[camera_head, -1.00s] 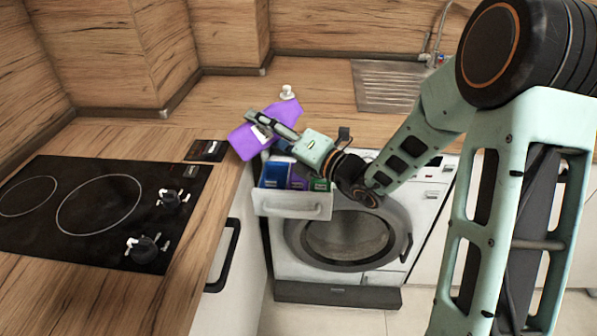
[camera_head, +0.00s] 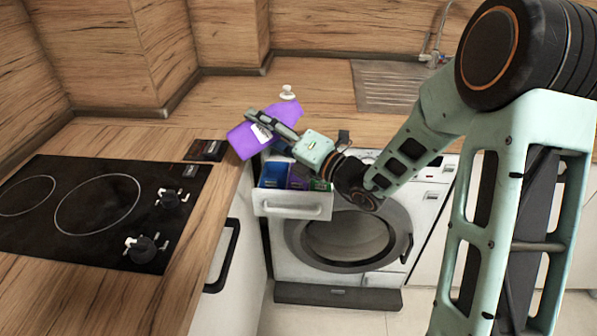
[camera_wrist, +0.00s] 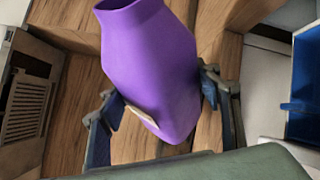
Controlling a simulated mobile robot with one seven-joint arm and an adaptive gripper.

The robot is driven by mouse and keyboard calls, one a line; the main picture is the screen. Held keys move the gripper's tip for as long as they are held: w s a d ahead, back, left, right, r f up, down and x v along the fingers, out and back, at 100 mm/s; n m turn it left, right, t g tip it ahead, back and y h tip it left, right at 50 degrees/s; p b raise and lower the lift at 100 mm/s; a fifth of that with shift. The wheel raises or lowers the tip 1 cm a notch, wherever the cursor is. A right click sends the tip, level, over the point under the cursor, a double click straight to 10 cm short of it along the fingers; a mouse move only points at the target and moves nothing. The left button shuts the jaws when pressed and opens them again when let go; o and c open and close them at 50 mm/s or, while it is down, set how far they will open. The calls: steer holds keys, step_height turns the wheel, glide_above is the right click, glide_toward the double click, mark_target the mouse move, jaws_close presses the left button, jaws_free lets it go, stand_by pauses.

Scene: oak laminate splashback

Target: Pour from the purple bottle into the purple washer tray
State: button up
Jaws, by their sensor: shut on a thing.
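The purple bottle (camera_head: 243,141) is held tilted above the counter edge, to the left of and above the open washer drawer. My gripper (camera_head: 257,124) is shut around its body. In the wrist view the bottle (camera_wrist: 152,62) sits between my two fingers (camera_wrist: 162,108), its mouth uncapped at the top edge. A pale label shows on its side. The purple washer tray (camera_head: 298,177) is the middle compartment of the drawer, between a blue (camera_head: 272,181) and a green one (camera_head: 320,185). Its inside is partly hidden by my gripper. No liquid stream is visible.
A white cap (camera_head: 287,93) stands on the counter behind the bottle. The black hob (camera_head: 95,205) is at left, with a dark panel (camera_head: 206,150) near the counter edge. The washing machine (camera_head: 345,240) is under the counter; the sink drainer (camera_head: 385,85) is at back right.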

steer(key=shift+m+b, duration=0.35)
steer(key=shift+m, duration=0.05)
stand_by(1.5)
